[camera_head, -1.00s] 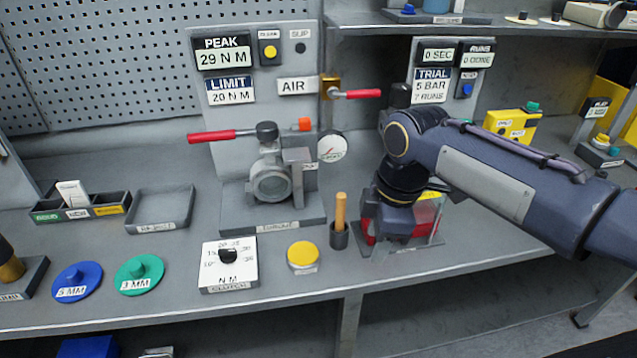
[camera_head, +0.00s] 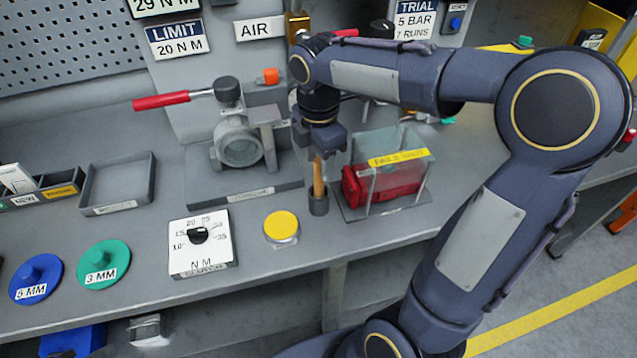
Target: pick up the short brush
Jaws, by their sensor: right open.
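The short brush shows as an upright tan wooden handle (camera_head: 318,180) standing in a small dark round cup (camera_head: 319,205) on the bench. My right gripper (camera_head: 320,155) points down directly over the handle. Its jaws are open and around or just above the handle's top, which they partly hide. I cannot tell whether the fingers touch the handle. My left gripper is not in view.
Close right of the cup stands a clear box (camera_head: 392,170) with a red item inside. The valve fixture (camera_head: 240,145) stands behind left. A yellow-lidded jar (camera_head: 281,228) and a torque dial block (camera_head: 200,243) lie left, near the bench's front edge.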

